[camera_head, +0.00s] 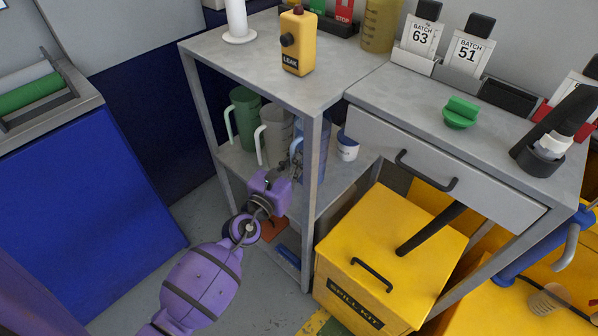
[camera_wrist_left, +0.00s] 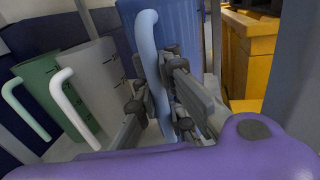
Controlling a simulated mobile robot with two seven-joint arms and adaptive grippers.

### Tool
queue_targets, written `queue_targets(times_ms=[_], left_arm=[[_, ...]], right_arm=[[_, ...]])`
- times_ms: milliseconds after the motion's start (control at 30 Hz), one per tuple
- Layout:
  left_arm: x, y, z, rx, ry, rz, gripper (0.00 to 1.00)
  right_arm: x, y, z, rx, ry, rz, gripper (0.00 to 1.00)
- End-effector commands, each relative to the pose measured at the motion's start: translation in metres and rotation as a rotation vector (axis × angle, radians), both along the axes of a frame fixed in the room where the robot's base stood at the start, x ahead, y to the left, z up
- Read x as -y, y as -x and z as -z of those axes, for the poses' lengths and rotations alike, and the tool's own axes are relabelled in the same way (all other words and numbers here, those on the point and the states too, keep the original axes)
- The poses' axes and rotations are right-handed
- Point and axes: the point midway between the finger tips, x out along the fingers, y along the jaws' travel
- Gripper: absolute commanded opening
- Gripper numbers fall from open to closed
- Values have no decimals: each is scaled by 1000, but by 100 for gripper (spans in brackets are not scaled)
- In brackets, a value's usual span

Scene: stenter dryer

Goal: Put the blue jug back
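The blue jug (camera_head: 318,152) stands on the middle shelf of the grey rack, partly hidden behind the rack's front post. In the left wrist view the ribbed blue jug (camera_wrist_left: 180,38) has a pale blue handle (camera_wrist_left: 149,55) facing me. My left gripper (camera_head: 294,160) reaches in from the front at shelf height. In the wrist view its dark fingers (camera_wrist_left: 157,95) lie on both sides of the handle and appear closed on it. The jug's base is hidden, so I cannot tell if it touches the shelf. My right gripper is not in view.
A grey jug (camera_head: 275,133) and a green jug (camera_head: 243,118) stand left of the blue one. A white tub (camera_head: 347,146) is to its right. The rack post (camera_head: 311,205) is close beside my gripper. A yellow spill kit (camera_head: 385,255) stands on the floor at right.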

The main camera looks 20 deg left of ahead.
Motion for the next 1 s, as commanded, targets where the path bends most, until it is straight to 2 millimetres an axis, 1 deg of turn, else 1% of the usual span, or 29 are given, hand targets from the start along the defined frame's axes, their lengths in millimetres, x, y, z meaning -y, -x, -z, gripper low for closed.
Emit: queue_targets(times_ms=[67,133,300,367,633,800,833,867,1000], left_arm=[[0,-1,-1,9,0,-2,0],[0,-1,5,8,-1,-1,0],[0,-1,29,6,-3,0,0],[0,-1,35,7,-3,-1,0],[0,-2,33,11,1,-2,0],[0,0,40,3,-2,0,0],[0,0,40,3,-1,0,1],[0,0,40,3,-1,0,5],[0,0,39,3,-1,0,24]], right_arm=[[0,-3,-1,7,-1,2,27],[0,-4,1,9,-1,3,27],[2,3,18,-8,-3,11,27],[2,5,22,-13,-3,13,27],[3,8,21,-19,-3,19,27],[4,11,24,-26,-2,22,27],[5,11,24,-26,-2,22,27],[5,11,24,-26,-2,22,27],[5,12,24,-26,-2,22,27]])
